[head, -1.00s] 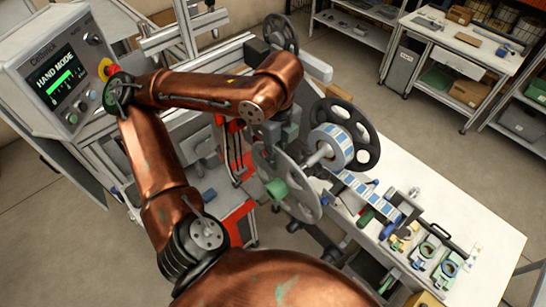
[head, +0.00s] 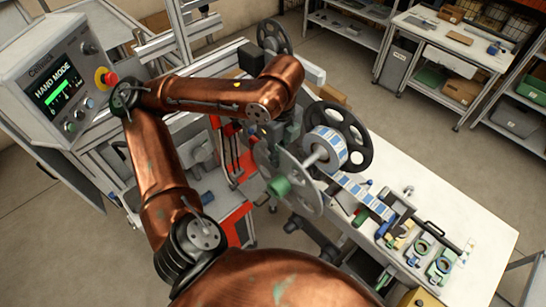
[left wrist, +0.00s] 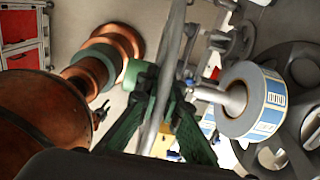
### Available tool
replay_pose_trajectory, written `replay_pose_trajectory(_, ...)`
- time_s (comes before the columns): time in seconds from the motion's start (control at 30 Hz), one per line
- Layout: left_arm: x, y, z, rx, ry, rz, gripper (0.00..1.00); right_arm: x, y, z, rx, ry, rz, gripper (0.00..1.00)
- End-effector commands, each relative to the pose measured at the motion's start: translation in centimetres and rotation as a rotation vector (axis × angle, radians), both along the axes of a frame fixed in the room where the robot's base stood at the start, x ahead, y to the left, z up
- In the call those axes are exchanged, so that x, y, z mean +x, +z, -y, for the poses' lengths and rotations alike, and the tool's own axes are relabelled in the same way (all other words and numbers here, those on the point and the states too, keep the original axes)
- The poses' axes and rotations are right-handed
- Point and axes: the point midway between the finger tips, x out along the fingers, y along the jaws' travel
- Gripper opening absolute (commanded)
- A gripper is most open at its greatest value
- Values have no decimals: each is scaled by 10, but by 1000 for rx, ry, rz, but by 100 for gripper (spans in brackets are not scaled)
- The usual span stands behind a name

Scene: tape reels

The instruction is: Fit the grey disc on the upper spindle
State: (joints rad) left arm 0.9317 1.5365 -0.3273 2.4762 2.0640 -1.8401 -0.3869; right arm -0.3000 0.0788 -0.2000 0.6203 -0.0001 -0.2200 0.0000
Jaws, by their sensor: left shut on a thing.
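The grey disc (head: 308,196), with a green hub (head: 278,186) on its near side, stands upright beside the upper spindle (head: 311,158). My left gripper (head: 283,145) is shut on its upper rim; the arm partly hides the grip. In the left wrist view the disc (left wrist: 165,80) shows nearly edge-on between the dark green fingers of the left gripper (left wrist: 160,110). The spindle (left wrist: 208,93) points toward the disc from the label roll (left wrist: 250,100). A finger covers the place where the spindle tip meets or nears the disc, so I cannot tell whether they touch. My right gripper is out of view.
A black reel flange (head: 355,128) stands behind the label roll. A label strip (head: 362,196) runs down to the white table (head: 440,200), which carries several small fixtures. A control box (head: 50,85) reading HAND MODE stands at the left. Another black reel (head: 274,37) sits at the back.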

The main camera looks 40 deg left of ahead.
Motion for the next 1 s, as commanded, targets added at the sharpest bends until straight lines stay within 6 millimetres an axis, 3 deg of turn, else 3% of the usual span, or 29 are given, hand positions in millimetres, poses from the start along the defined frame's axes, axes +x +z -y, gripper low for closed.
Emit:
replay_pose_trajectory(0.5, 31, 1, 3, 0, 0, 1, 0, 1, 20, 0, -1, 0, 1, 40)
replay_pose_trajectory(1.0, 39, 1, 4, -1, -1, 0, 0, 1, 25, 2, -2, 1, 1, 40)
